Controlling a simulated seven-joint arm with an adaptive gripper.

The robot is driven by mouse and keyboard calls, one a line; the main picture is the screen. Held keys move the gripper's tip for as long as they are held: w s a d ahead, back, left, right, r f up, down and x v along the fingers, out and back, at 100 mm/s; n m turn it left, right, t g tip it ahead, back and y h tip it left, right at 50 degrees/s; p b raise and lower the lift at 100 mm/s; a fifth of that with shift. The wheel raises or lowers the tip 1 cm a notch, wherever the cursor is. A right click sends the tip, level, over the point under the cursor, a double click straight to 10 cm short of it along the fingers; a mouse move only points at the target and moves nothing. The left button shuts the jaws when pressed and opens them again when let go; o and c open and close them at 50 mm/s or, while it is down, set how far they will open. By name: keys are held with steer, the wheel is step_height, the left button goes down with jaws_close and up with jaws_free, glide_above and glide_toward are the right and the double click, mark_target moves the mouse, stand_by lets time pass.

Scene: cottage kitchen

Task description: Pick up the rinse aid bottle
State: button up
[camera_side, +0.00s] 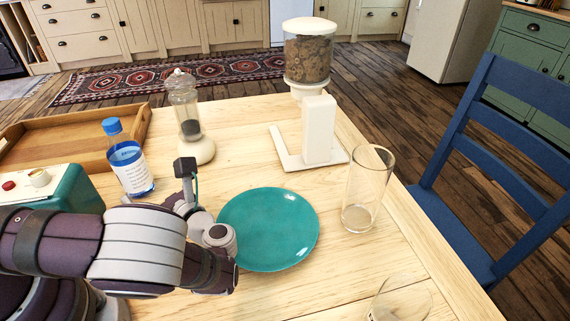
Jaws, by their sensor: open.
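The rinse aid bottle (129,168) stands upright on the table at the left. It is clear with blue liquid, a white label and a blue cap. My gripper (187,178) is to the right of the bottle, apart from it, near the plate's left edge. It is open and no object shows in it. Its fingers are seen only in part from this side, and my arm covers part of the table in front of the bottle.
A wooden tray (75,134) lies behind the bottle, and a green box (75,192) stands left of it. A glass grinder (184,105), teal plate (268,229), white stand (319,130), dispenser (308,58) and tall glass (366,188) are nearby. Another glass (401,297) is at the front.

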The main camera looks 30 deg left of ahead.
mark_target(134, 168)
steer(key=shift+w+a+m+t, duration=0.1)
steer(key=shift+a+m+t, duration=0.05)
steer(key=shift+m+t, duration=0.25)
steer(key=x, duration=1)
steer(key=shift+s+a+f, duration=0.1)
steer(key=shift+s+f, duration=0.15)
steer(key=shift+s, duration=0.15)
steer(key=c, duration=1.3)
